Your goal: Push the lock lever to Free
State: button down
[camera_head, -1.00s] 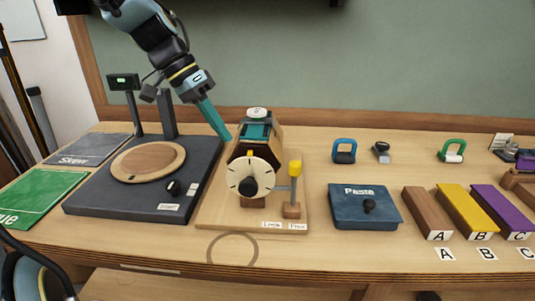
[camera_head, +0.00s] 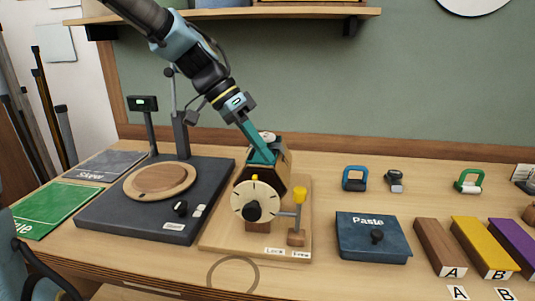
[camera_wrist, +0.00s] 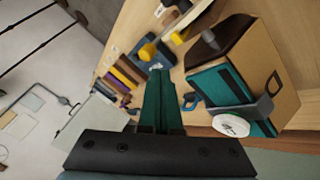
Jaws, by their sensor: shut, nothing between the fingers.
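The lock lever (camera_head: 299,196) is a thin grey rod with a yellow knob, standing about upright on a small wooden block at the right of the dial device. Small Lock (camera_head: 274,251) and Free (camera_head: 300,253) labels lie in front of it on the wooden base. A grey bar runs from the lever toward the cream dial (camera_head: 257,201). My gripper (camera_head: 265,157) is shut and empty, its teal fingers slanting down to the top of the device's wooden housing (camera_head: 277,172), behind and left of the lever. Contact there is unclear. The shut fingers also show in the wrist view (camera_wrist: 158,85).
A blue Paste box (camera_head: 360,247) stands right of the base. A dark platform with a round wooden disc (camera_head: 160,180) is at left. Blocks lettered A (camera_head: 437,244) and B (camera_head: 478,240) lie farther right. The wooden table between base and Paste box is mostly clear.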

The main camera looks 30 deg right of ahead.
jog(key=p, duration=0.1)
send_near(298, 212)
jog(key=d+f, duration=0.1)
jog(key=d, duration=0.2)
jog(key=shift+d+f, duration=0.1)
jog(key=shift+f, duration=0.3)
jog(key=shift+d, duration=0.1)
jog(key=s+d+t+y, duration=0.1)
jog(key=d, duration=0.1)
jog(key=s+d+t+y, duration=0.2)
jog(key=shift+s+r+y, duration=0.15)
jog(key=shift+r+y, duration=0.05)
jog(key=shift+y, duration=0.1)
jog(key=shift+a, duration=0.15)
jog(key=shift+w+a+f, duration=0.2)
jog(key=shift+w+a, duration=0.3)
jog(key=shift+r+p, duration=0.1)
jog(key=shift+p, duration=0.25)
